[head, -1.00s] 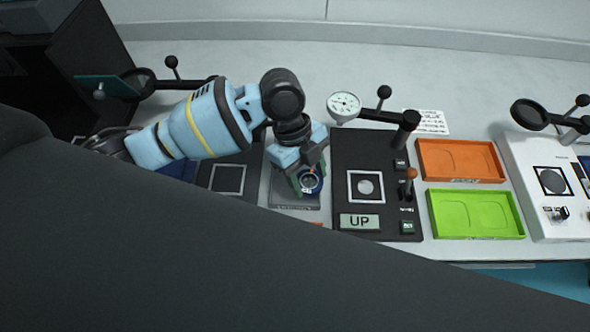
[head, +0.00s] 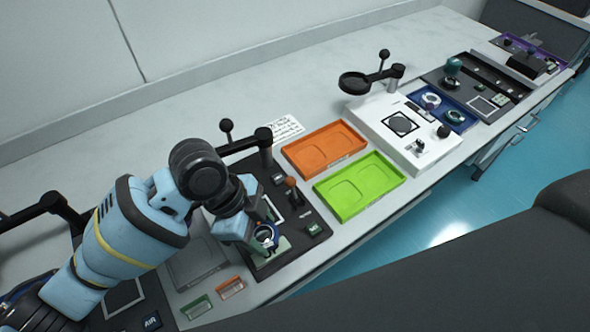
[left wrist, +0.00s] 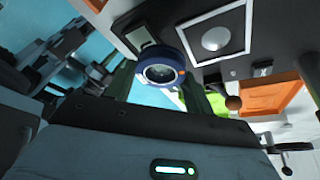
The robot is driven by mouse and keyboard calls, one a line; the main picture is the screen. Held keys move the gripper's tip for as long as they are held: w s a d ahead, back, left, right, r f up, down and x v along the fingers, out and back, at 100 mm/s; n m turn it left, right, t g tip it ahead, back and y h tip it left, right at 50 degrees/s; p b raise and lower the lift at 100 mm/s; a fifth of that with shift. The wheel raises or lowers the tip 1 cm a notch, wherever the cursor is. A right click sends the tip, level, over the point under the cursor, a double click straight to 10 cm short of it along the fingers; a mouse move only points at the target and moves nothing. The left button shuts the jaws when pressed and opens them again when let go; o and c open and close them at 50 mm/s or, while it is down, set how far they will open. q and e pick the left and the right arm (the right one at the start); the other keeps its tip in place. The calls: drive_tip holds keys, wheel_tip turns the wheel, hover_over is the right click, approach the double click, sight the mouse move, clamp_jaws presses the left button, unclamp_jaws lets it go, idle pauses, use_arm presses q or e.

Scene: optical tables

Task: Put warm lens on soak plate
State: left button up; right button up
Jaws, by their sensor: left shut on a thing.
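My left gripper (head: 262,234) is shut on a blue-ringed lens (head: 267,238), low over the front of a black station (head: 296,243). In the left wrist view the lens (left wrist: 160,72) sits between the fingers (left wrist: 160,88), its clear glass and an orange spot on the ring showing. The station's white-framed square with a pale disc (left wrist: 215,39) lies beside the lens in that view. A flat grey plate (head: 195,265) lies left of the station, empty where visible. I cannot tell which surface is the soak plate. My right gripper is not in view.
An orange tray (head: 325,147) and a green tray (head: 358,187) lie right of the station, both empty. A knobbed lever (head: 291,184) stands on the station. A white station (head: 432,150) and a blue tray with ringed parts (head: 440,112) lie farther right.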

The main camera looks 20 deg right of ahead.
use_arm(q)
drive_tip(key=w+a+r+n+t+y, duration=0.1)
drive_tip(key=w+a+r+n+t, duration=0.1)
drive_tip(key=a+n, duration=0.5)
drive_tip(key=w+a+r+n+t+y, duration=0.1)
drive_tip(key=w+a+r+n+t, duration=0.1)
drive_tip(key=a+n, duration=0.6)
drive_tip(key=w+a+r+n+t+y, duration=0.2)
drive_tip(key=a+r+n, duration=0.3)
drive_tip(key=a+n, duration=0.3)
drive_tip(key=shift+w+a+r+t, duration=0.3)
drive_tip(key=shift+w+a+r, duration=0.05)
drive_tip(key=shift+w+a, duration=0.45)
drive_tip(key=shift+s, duration=0.15)
